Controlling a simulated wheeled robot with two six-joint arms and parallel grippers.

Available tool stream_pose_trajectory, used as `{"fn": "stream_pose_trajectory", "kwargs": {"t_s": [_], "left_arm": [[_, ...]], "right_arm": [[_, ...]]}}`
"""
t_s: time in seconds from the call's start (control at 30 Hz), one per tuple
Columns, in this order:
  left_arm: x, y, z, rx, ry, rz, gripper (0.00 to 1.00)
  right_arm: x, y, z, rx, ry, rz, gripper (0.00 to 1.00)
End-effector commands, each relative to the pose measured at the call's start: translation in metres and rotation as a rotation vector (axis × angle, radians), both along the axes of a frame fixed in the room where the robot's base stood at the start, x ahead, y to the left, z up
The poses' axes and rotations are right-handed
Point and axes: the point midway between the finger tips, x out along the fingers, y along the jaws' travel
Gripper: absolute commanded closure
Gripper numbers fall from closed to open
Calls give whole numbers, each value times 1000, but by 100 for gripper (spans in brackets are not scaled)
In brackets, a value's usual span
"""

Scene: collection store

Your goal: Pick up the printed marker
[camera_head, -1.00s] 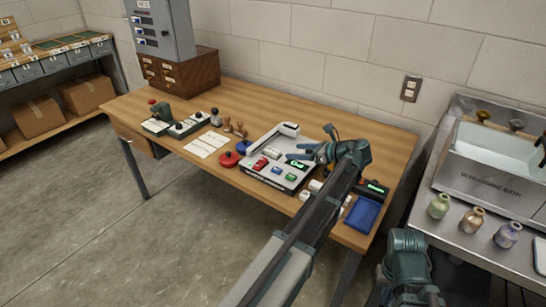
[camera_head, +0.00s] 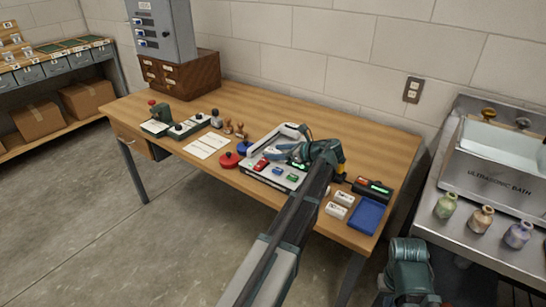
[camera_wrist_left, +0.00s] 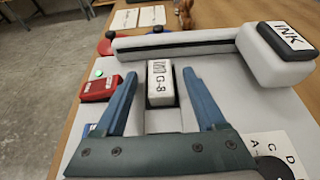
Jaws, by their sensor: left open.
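The printed marker (camera_wrist_left: 161,83) is a small white block with black lettering that includes "G-8". In the left wrist view it sits on the light grey bed of the marking machine, below the machine's long white bar (camera_wrist_left: 180,42). My left gripper (camera_wrist_left: 158,76) is open, and the marker is between its blue fingers with gaps visible at the sides. I cannot tell how high the fingertips are above the bed. In the head view the left gripper (camera_head: 285,150) is over the machine (camera_head: 252,172) and hides the marker. My right gripper is out of view.
A white block labelled INK (camera_wrist_left: 275,50) stands at the bar's right end. A red block (camera_wrist_left: 98,88) with a green button lies left of the left finger. White blocks (camera_head: 340,203) and a blue tray (camera_head: 366,215) are on the table's right.

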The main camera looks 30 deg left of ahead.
Motion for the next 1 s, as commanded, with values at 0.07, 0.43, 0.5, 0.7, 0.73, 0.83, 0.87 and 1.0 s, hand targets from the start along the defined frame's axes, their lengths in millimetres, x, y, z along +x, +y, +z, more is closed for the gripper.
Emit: {"fn": "stream_pose_trajectory", "kwargs": {"t_s": [0.07, 0.43, 0.5, 0.7, 0.73, 0.83, 0.87, 1.0], "left_arm": [[0, 4, -2, 0, 0, -1, 28], [0, 3, -1, 0, 0, -1, 64], [0, 3, -1, 0, 0, -1, 76], [1, 3, -1, 0, 0, -1, 100], [1, 3, -1, 0, 0, -1, 100], [1, 3, -1, 0, 0, -1, 100], [1, 3, -1, 0, 0, -1, 100], [1, 3, -1, 0, 0, -1, 100]], "right_arm": [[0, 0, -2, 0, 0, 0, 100], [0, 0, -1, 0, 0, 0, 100], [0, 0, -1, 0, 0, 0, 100], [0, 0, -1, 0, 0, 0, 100], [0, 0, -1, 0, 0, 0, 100], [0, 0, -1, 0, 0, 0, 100], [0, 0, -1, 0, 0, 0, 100], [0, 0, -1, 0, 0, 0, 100]]}}
